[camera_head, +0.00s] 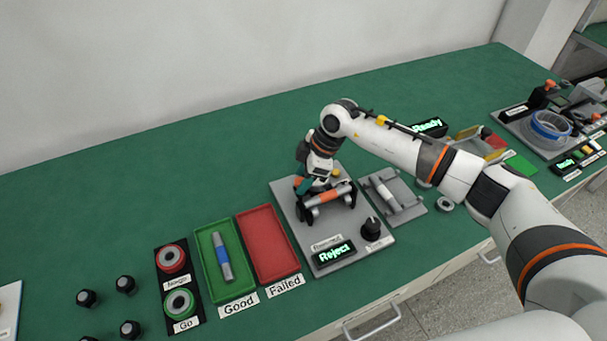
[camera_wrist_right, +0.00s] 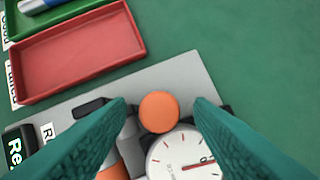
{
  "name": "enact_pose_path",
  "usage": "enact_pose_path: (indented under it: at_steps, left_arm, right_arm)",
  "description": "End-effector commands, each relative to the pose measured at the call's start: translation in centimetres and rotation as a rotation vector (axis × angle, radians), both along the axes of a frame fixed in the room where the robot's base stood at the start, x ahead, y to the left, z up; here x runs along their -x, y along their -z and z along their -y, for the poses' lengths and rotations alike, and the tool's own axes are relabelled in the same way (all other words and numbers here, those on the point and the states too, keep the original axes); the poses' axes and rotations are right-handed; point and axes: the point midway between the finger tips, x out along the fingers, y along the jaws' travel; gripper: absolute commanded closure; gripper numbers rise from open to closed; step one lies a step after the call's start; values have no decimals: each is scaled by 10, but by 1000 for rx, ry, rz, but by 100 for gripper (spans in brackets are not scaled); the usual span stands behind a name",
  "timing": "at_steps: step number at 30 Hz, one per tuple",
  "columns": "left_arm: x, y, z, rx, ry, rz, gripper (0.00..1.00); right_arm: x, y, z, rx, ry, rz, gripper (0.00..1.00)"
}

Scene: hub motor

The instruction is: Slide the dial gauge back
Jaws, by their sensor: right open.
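The dial gauge (camera_wrist_right: 188,158) shows in the right wrist view, with a white face, a red needle and an orange round cap (camera_wrist_right: 159,112) beside it. My right gripper (camera_wrist_right: 160,106) is open, its teal fingers on either side of the cap and gauge. Whether the fingers touch them I cannot tell. In the head view my right gripper (camera_head: 312,187) is low over the grey gauge station (camera_head: 292,213), and the gauge is mostly hidden there. My left gripper is not in view.
Left are an empty red tray (camera_head: 268,245) and a green tray (camera_head: 211,277) holding a blue-banded shaft. A grey fixture (camera_head: 395,196) stands right. Green table behind is clear.

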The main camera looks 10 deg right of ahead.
Motion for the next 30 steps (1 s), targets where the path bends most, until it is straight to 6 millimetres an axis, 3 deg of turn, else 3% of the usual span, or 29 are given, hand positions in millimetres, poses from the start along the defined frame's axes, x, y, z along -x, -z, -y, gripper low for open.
enact_pose_path:
  at_steps: [6, 15, 20, 30]
  left_arm:
    - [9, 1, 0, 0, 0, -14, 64]
    - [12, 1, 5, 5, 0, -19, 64]
    - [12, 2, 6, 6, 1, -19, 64]
    - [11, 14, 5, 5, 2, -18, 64]
  right_arm:
    - [0, 0, 0, 0, 0, 0, 52]
    - [0, 0, 0, 0, 0, 0, 100]
    - [-2, 1, -1, 0, 0, 0, 100]
    - [-34, 0, -7, -1, 1, 2, 100]
